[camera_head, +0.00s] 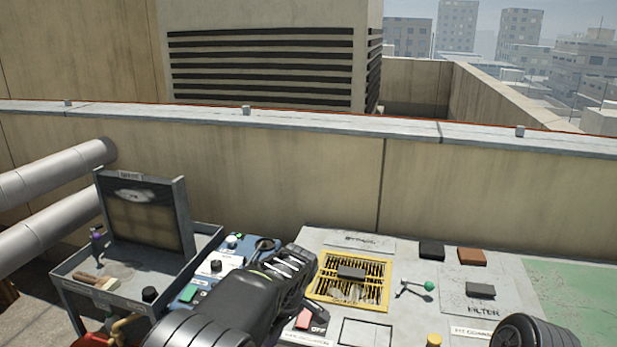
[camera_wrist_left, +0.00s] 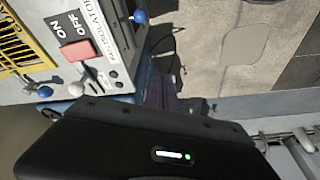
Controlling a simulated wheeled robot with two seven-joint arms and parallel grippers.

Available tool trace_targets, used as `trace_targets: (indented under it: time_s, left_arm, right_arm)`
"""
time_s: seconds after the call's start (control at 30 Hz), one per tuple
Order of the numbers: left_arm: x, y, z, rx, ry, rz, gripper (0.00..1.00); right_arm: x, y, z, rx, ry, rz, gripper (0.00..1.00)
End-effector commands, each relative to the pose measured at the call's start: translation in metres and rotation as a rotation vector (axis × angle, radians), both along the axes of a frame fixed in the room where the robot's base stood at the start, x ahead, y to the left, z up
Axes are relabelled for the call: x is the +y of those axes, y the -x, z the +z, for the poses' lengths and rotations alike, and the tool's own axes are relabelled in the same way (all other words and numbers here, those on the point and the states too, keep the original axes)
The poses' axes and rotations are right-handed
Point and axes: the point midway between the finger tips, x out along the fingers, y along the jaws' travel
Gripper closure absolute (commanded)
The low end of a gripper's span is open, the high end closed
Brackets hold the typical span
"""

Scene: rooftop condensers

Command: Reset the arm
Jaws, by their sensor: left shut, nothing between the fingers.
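My left arm comes in from the bottom of the head view. Its black gripper (camera_head: 300,262) is shut and empty, above the near-left part of the grey worktop (camera_head: 410,322), just left of a yellow-framed grille (camera_head: 382,301). A dark block lies on the grille. In the left wrist view a red switch (camera_wrist_left: 78,51) sits by ON and OFF lettering and an isolator label. The gripper's fingertips cannot be made out there. At the bottom right of the head view a dark rounded part of my right arm shows; its gripper is out of view.
A grey cart (camera_head: 205,239) with an upright framed panel stands left of the arm. A blue panel (camera_head: 240,243) with knobs lies between. A green-knobbed lever (camera_head: 429,286), a black block (camera_head: 432,250) and a brown block (camera_head: 472,256) are on the worktop. A parapet wall stands behind.

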Motion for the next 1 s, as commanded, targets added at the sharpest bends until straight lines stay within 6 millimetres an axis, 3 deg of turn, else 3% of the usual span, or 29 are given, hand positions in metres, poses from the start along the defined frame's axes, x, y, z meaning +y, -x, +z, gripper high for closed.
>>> trace_targets:
  time_s: [0.17,0.37,0.47,0.6,0.7,0.8,0.9,1.0]
  left_arm:
    - [0.015,0.012,-0.053,0.061,0.040,-0.081,1.00]
    - [0.032,0.048,-0.134,0.138,0.126,-0.223,1.00]
    - [0.040,0.088,-0.189,0.179,0.203,-0.326,1.00]
    - [0.034,0.177,-0.259,0.191,0.354,-0.510,1.00]
    - [0.018,0.239,-0.279,0.146,0.443,-0.631,1.00]
    - [0.003,0.282,-0.280,0.088,0.491,-0.720,1.00]
    - [-0.006,0.304,-0.275,0.047,0.506,-0.774,1.00]
    - [-0.009,0.311,-0.271,0.025,0.509,-0.797,1.00]
  right_arm:
    - [0.000,0.001,0.000,0.001,0.000,0.000,1.00]
    - [0.000,0.001,0.000,0.001,0.000,0.000,1.00]
    - [0.000,0.001,0.000,0.001,0.000,0.000,1.00]
    - [0.000,0.001,0.000,0.001,0.000,0.000,1.00]
    - [0.000,0.001,0.000,0.001,0.000,0.000,1.00]
    - [0.000,0.001,0.000,0.001,0.000,0.000,1.00]
    - [0.000,0.001,0.000,0.001,0.000,0.000,1.00]
    - [0.000,0.001,0.000,0.001,0.000,0.000,1.00]
